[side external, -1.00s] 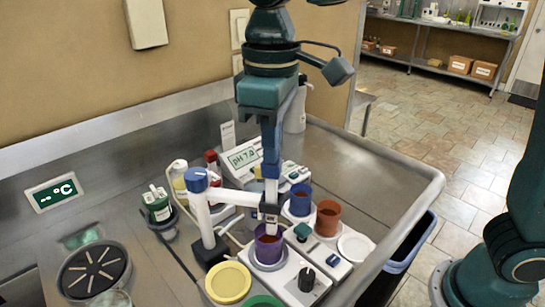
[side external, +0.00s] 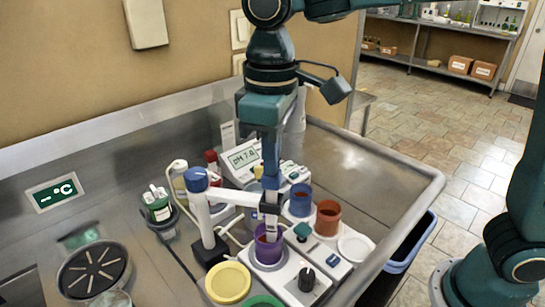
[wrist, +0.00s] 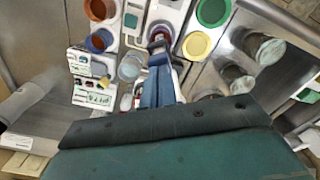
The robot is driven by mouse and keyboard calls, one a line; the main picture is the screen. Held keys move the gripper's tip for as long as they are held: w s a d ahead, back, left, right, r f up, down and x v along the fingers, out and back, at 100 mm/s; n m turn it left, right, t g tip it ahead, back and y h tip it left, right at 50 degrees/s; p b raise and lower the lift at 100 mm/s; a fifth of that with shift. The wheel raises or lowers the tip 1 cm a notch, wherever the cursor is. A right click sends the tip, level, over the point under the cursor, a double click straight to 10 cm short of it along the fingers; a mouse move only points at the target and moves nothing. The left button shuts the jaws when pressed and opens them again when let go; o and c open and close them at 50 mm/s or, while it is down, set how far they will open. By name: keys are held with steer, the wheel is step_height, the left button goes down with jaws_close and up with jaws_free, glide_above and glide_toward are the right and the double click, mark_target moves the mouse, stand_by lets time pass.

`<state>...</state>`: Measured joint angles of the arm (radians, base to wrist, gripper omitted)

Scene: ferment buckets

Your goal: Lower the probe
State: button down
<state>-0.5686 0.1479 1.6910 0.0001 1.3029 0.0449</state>
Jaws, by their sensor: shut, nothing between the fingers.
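A white probe stand with a blue-capped post (side external: 195,180) stands left of the purple bucket (side external: 267,250). Its side arm (side external: 236,196) reaches over that bucket to a dark holder. The slim pale probe (side external: 271,229) hangs upright there, its lower end at the bucket's mouth; how deep it sits is hidden. My gripper (side external: 270,186) is shut, points down and is just above the holder. I cannot tell whether it touches it. In the wrist view the shut blue fingers (wrist: 157,70) point towards the purple bucket (wrist: 160,36).
Blue (side external: 300,199) and orange-brown (side external: 328,217) buckets stand right of the probe. Yellow (side external: 228,282) and green (side external: 265,301) lids lie in front. A pH meter (side external: 242,156) showing about 7 stands behind. The sink deck is clear to the right.

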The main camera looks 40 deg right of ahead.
steer(key=shift+f, duration=1)
steer(key=shift+r, duration=2.5)
